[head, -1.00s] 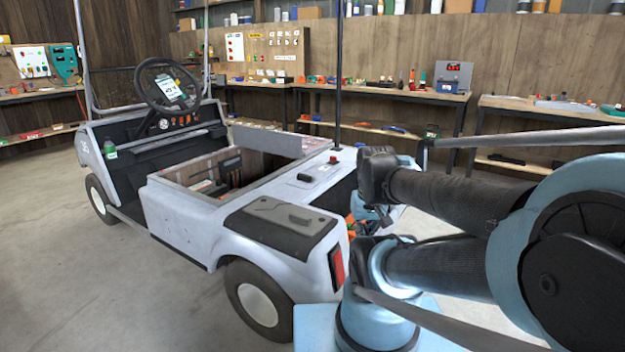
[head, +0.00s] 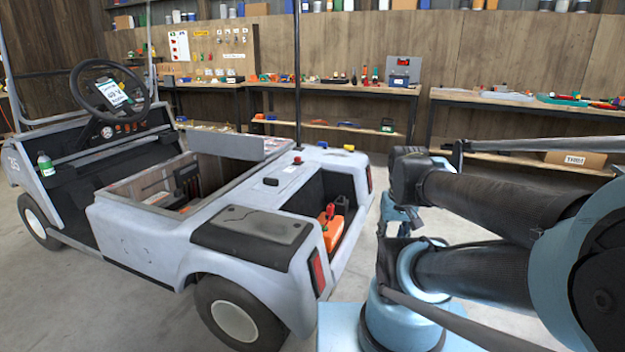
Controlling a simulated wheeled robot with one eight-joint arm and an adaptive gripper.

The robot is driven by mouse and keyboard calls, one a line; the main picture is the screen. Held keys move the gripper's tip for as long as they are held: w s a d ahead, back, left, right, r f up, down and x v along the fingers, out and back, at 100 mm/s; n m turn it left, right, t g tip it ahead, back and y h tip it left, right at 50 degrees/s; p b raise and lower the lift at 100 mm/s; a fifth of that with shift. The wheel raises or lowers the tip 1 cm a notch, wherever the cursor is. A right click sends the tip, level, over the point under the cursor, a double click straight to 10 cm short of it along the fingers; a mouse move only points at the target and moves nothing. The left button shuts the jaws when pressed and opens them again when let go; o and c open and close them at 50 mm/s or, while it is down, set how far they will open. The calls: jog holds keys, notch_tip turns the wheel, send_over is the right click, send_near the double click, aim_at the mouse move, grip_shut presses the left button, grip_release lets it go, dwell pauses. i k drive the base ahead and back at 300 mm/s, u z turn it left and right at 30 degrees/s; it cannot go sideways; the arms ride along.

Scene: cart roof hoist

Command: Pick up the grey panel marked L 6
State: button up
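No panel with a readable L 6 mark shows in the head view. A flat light grey piece (head: 507,96) lies on the right-hand bench, but I cannot read any mark on it. Another grey panel (head: 222,142) stands upright across the cart's open middle, also with no readable mark. My arm is folded at the right of the view. Its wrist end hangs beside the cart's rear corner, and my gripper's fingers cannot be made out there, so its opening is unclear.
The light grey cart (head: 150,235) fills the left and middle, with an orange item (head: 333,230) in its rear bay. A thin dark post rises behind it. Benches (head: 345,88) with tools line the back wall. A cardboard box (head: 575,159) sits on the right lower shelf.

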aim_at(275, 182)
jog(key=z, duration=2)
jog(key=i, duration=1.7)
jog(key=u, duration=3.55)
